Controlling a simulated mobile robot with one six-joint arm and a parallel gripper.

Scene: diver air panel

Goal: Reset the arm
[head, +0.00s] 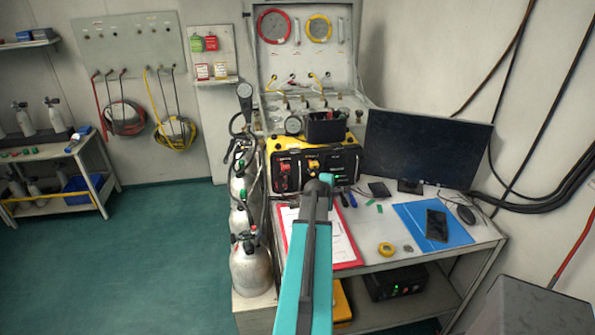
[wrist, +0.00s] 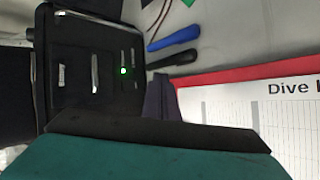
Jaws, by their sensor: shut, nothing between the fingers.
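My teal and dark arm (head: 307,260) reaches up from the bottom of the head view, over the clipboard and in front of the yellow and black air panel (head: 290,172). My gripper (head: 325,179) is at its far end, small and partly hidden by the arm, close in front of the panel's lower right. In the wrist view the dark fingers (wrist: 161,99) show together, with nothing between them. The black panel face with a lit green lamp (wrist: 123,71) is to their upper left. I cannot tell whether the fingers touch anything.
A red clipboard (head: 345,242) with a dive sheet lies under my arm. Screwdrivers, a monitor (head: 425,147), a blue folder (head: 410,212) with a phone and a yellow tape roll (head: 386,249) are on the bench. Gas cylinders (head: 251,268) stand at left; the floor beyond is clear.

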